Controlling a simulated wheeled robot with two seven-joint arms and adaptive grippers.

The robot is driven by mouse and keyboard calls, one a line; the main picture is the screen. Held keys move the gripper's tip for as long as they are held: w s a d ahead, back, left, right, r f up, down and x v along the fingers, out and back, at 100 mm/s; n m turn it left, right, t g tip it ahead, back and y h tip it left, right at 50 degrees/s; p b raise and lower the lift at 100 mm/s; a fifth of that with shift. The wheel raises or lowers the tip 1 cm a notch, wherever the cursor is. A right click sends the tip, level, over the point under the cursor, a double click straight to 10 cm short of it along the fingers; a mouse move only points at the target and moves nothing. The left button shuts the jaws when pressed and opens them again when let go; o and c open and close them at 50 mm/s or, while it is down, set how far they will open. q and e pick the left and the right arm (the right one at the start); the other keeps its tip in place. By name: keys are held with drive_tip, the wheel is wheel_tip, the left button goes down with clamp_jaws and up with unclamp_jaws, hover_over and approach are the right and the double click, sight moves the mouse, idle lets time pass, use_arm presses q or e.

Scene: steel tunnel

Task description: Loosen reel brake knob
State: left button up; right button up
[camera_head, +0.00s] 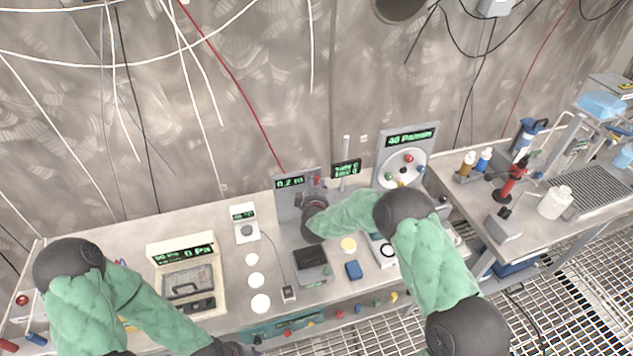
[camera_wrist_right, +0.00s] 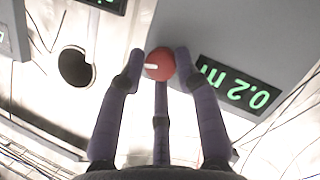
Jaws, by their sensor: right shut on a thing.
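A round red knob with a white mark (camera_wrist_right: 159,64) sits on a grey panel beside a green "0.2 m" readout (camera_wrist_right: 238,86); I take it as the reel brake knob. In the head view the knob shows as a small red spot (camera_head: 318,181) on the upright grey panel (camera_head: 287,205). My right gripper (camera_wrist_right: 160,62) is shut on the red knob, its fingers around it. In the head view my right gripper (camera_head: 313,203) is in front of this panel and hides part of it. My left gripper (camera_head: 228,347) is at the bottom edge, partly cut off.
A dial panel with coloured knobs (camera_head: 404,168) stands right of the knob's panel. A pressure box (camera_head: 187,278), white discs (camera_head: 254,279) and a blue block (camera_head: 354,270) lie on the bench. Cables hang along the back wall. Bottles (camera_head: 555,202) stand on the right bench.

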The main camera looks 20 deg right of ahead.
drive_tip(key=shift+s+a+f+n+t+h+b, duration=0.1)
drive_tip(key=shift+a+f+n+t+h+b, duration=0.15)
drive_tip(key=shift+n, duration=0.35)
drive_tip(key=shift+s+f+n+t+h+b, duration=0.15)
drive_tip(key=shift+f+n, duration=0.15)
drive_tip(key=shift+n, duration=0.3)
drive_tip(key=n, duration=0.1)
drive_tip(key=n+b, duration=0.1)
drive_tip(key=n, duration=0.1)
drive_tip(key=shift+w+f+t+h, duration=0.1)
drive_tip(key=shift+f+t+h, duration=0.1)
drive_tip(key=shift+t+h, duration=0.2)
drive_tip(key=n+b, duration=0.1)
drive_tip(key=n+t+b, duration=0.1)
drive_tip(key=n, duration=0.1)
drive_tip(key=n+t+b, duration=0.1)
drive_tip(key=n, duration=0.1)
drive_tip(key=shift+d+f+b, duration=0.1)
drive_tip(key=shift+f+b, duration=0.15)
drive_tip(key=shift+b, duration=0.05)
drive_tip(key=shift+n+t+b, duration=0.6)
drive_tip(key=shift+n+b, duration=0.3)
drive_tip(key=shift+n, duration=0.7)
clamp_jaws()
unclamp_jaws()
drive_tip(key=shift+d+r, duration=0.1)
clamp_jaws()
